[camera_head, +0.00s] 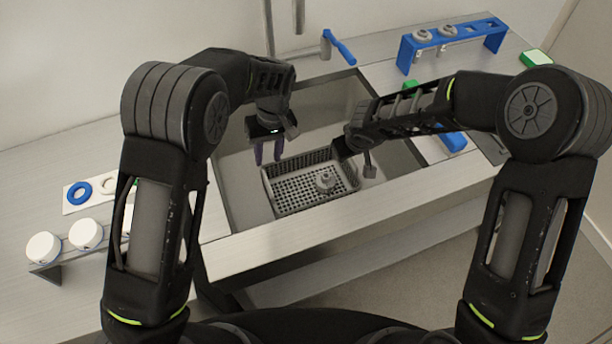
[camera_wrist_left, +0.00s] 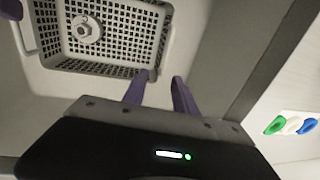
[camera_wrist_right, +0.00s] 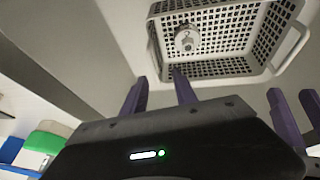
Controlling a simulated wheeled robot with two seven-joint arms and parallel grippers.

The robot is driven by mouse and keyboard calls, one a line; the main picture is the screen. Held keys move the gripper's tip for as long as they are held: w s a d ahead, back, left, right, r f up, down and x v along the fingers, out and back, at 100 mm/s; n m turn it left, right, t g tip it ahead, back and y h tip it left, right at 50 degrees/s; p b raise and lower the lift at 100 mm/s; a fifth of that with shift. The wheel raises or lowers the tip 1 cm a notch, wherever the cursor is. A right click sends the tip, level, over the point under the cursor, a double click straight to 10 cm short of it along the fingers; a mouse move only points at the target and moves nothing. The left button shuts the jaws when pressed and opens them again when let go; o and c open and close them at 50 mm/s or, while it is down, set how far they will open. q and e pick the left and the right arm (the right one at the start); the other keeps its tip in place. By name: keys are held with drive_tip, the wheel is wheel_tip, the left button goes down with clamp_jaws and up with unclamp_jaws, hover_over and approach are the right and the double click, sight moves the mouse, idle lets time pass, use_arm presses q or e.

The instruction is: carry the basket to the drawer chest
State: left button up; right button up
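The grey perforated basket (camera_head: 290,208) sits in the sink and holds a metal nut-like part (camera_head: 325,180). The basket also shows in the left wrist view (camera_wrist_left: 55,55) and the right wrist view (camera_wrist_right: 215,68). My left gripper (camera_head: 267,152) is above the basket's far left side, its purple fingers apart and empty (camera_wrist_left: 160,85). I cannot make out a drawer chest.
The sink walls (camera_head: 405,160) surround the basket. A tap (camera_head: 335,45) stands behind. A blue rack (camera_head: 455,42) with metal parts is at the back right. On the left counter are a blue ring (camera_head: 79,191) and round white-topped pieces (camera_head: 44,248).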

sight(266, 177)
use_arm(q)
drive_tip(key=shift+s+f, duration=0.15)
drive_tip(key=shift+s, duration=0.6)
use_arm(e)
drive_tip(key=shift+w+d+f, duration=0.15)
drive_tip(key=shift+d, duration=0.35)
